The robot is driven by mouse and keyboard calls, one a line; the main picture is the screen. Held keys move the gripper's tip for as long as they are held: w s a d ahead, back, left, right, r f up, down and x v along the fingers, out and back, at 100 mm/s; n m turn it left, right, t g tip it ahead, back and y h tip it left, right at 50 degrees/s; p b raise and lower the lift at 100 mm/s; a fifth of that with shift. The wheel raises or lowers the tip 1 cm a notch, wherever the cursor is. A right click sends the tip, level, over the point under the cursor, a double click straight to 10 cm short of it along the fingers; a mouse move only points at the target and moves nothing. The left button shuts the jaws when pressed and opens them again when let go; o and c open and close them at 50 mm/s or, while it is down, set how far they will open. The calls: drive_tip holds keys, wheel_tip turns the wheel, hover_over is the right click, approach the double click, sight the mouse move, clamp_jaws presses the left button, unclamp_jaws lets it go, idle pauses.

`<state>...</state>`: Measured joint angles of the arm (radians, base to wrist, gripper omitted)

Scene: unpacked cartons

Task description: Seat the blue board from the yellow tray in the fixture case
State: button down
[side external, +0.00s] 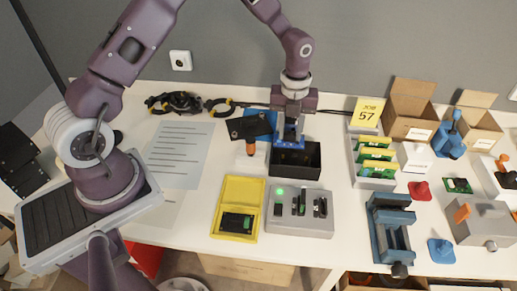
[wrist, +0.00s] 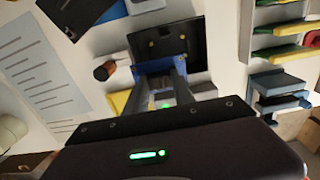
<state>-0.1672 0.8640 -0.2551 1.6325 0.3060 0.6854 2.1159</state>
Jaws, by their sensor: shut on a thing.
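My gripper (side external: 290,134) is shut on the blue board (side external: 287,145) and points down over the open black case (side external: 308,172). The board is held at the case's back part; I cannot tell whether it touches the case. In the wrist view, the blue board (wrist: 152,67) shows between my fingers (wrist: 166,90), overlapping the near edge of the black case (wrist: 190,38).
A grey unit (side external: 300,225) with a lit green lamp stands just in front of the case. An orange-handled tool (side external: 250,148) and a dark plate (side external: 248,126) are close on the left. A blue clamp (side external: 390,230), a board rack (side external: 372,168) and cartons (side external: 407,115) stand right.

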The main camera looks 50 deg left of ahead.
drive_tip(key=w, duration=0.2)
drive_tip(key=r, duration=0.1)
drive_tip(key=shift+w+d, duration=0.3)
drive_tip(key=shift+w, duration=0.1)
drive_tip(key=shift+w+f, duration=0.1)
drive_tip(key=shift+f, duration=2.05)
drive_tip(key=shift+f, duration=3.45)
drive_tip(key=c, duration=1)
unclamp_jaws()
drive_tip(key=shift+o, duration=0.2)
drive_tip(key=shift+r, duration=0.1)
